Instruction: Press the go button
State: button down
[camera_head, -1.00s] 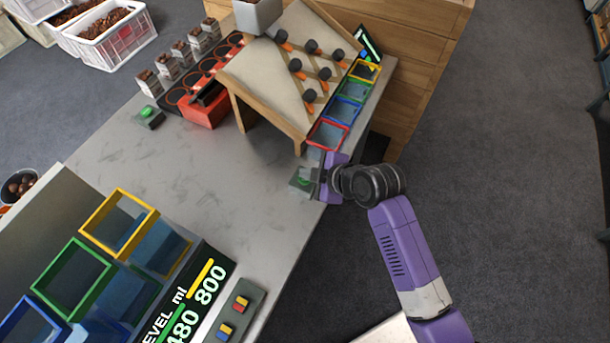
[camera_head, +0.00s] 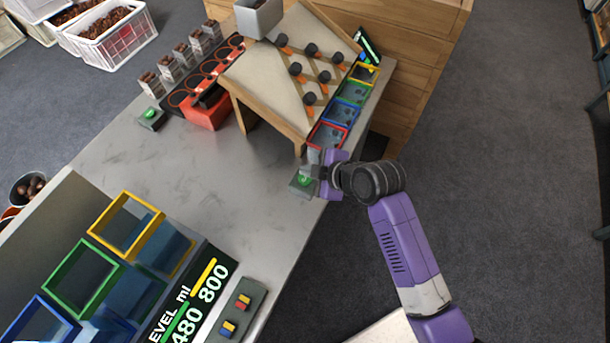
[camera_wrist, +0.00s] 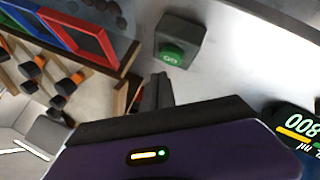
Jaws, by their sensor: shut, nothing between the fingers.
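The go button is a green cap (camera_head: 304,180) on a small grey box at the table's right edge, below the pegged board. In the wrist view the green cap (camera_wrist: 171,54) carries letters that read GO upside down, and its face is clear of my fingers. My gripper (camera_head: 311,172) is shut and empty, close beside the button box on its upper right side in the head view. In the wrist view my closed fingertips (camera_wrist: 161,82) point toward the box with a small gap in the picture. I cannot tell their exact height above the cap.
A second green button box (camera_head: 151,117) stands by the red burner rack (camera_head: 207,115). The sloped pegged board (camera_head: 270,80) has coloured bins (camera_head: 327,134) holding small dark pieces. The mid-table is bare.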

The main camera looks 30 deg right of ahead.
aim_at(308, 181)
jog(key=shift+r+p, duration=1.65)
jog(key=shift+r, duration=0.5)
jog(key=shift+f, duration=0.1)
